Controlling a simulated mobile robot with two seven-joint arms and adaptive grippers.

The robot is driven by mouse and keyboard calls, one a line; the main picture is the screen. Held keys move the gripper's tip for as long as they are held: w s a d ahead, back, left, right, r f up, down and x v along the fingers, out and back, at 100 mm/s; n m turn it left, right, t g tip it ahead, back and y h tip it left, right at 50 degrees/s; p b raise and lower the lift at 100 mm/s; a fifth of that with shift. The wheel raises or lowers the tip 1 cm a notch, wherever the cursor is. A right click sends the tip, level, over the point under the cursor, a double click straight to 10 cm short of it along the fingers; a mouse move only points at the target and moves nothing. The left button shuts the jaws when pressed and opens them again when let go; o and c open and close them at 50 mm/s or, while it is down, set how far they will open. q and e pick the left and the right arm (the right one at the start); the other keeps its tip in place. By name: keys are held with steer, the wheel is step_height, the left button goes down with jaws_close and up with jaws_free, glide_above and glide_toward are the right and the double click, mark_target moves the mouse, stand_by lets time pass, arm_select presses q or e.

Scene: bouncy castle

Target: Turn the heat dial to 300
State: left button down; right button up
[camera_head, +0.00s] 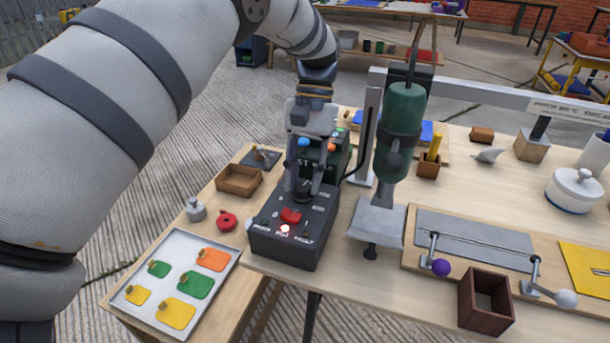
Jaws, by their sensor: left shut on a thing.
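A black control box (281,249) stands on the left part of the wooden bench. Its sloped top carries a dark round dial (303,196), a red switch (290,216) and a lit spot (285,229) near the front. Small white markings surround the controls, too small to read. My left gripper (304,187) reaches down from above with its fingers on either side of the dial, shut on it. The fingers partly hide the dial, so its pointer and setting cannot be read. My right gripper is not in view.
A green heat tool (400,130) on a stand rises just right of the box. A tray of coloured tags (177,240), a red knob-like piece (227,221) and a wooden tray (239,180) lie left. A dark wooden box (486,299) stands front right.

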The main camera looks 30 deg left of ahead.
arm_select(q)
steer(key=shift+s+n+h, duration=0.1)
steer(key=shift+n+h, duration=0.3)
steer(key=shift+n, duration=0.7)
steer(key=shift+f, duration=0.1)
steer(key=c, duration=1.3)
jaws_free()
steer(key=v, duration=0.7)
steer(key=shift+a+r, duration=0.15)
steer(key=shift+r, duration=0.15)
